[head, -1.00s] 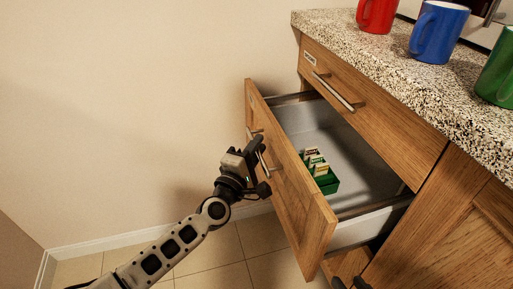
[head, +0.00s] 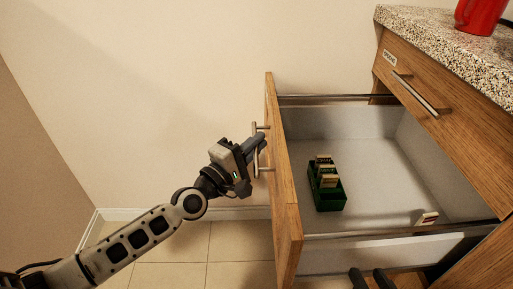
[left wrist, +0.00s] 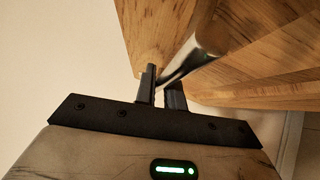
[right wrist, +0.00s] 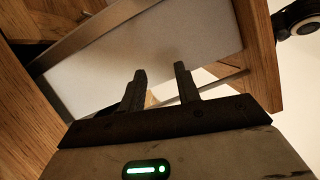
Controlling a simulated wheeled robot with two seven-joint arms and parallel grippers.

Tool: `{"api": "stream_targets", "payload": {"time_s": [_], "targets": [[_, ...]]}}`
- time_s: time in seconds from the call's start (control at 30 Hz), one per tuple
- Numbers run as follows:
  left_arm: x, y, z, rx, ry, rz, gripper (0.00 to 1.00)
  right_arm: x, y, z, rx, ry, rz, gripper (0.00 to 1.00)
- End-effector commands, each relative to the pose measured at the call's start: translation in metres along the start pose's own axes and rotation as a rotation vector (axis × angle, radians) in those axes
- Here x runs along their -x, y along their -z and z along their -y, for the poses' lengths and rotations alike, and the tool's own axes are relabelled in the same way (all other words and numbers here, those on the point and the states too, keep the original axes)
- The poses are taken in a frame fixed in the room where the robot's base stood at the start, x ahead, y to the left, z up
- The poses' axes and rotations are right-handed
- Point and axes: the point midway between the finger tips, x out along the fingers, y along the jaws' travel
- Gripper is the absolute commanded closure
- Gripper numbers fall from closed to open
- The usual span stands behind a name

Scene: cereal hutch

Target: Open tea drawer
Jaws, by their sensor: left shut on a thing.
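The tea drawer (head: 283,195) is pulled far out of the wooden hutch, its grey inside in full view in the head view. It holds a green tea box (head: 328,198) with several packets, and a single pale packet (head: 428,218) lies near the right side. My left gripper (head: 259,146) is shut on the metal drawer handle (head: 256,166); the left wrist view also shows the handle (left wrist: 196,50) between its fingers. My right gripper (right wrist: 161,74) is open and empty, low beside the drawer's side wall; its fingertips show at the bottom of the head view.
A closed upper drawer (head: 430,100) with a metal handle sits under the speckled countertop (head: 440,45). A red mug (head: 482,15) stands on the counter. The plain wall (head: 150,100) and tiled floor (head: 185,250) left of the drawer are clear.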

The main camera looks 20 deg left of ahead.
Motion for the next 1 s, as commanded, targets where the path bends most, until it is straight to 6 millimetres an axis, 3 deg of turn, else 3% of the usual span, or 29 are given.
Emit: {"api": "stream_targets", "payload": {"time_s": [0.23, 0.3, 0.33, 0.73, 0.87, 1.0], "targets": [[0.0, 0.0, 0.0, -0.002, 0.003, 0.002, 1.0, 0.0, 0.0, 0.0, 0.0, 0.0, 0.001, 0.67], [0.001, 0.001, 0.0, -0.002, 0.003, 0.0, 0.73, 0.0, 0.0, 0.0, 0.0, 0.0, 0.001, 0.67], [0.001, 0.001, 0.0, -0.002, 0.003, -0.001, 0.67, 0.0, 0.0, 0.0, 0.0, 0.0, 0.001, 0.67], [0.01, 0.001, 0.001, -0.002, 0.005, -0.001, 0.67, 0.0, -0.001, 0.0, 0.0, 0.0, 0.003, 0.67], [0.032, 0.001, 0.002, -0.003, 0.008, 0.0, 0.67, -0.001, -0.002, -0.001, -0.001, 0.0, 0.0, 0.67], [0.066, 0.001, 0.002, -0.005, 0.011, 0.001, 0.67, -0.001, -0.001, 0.0, -0.002, 0.002, -0.015, 0.67]]}}
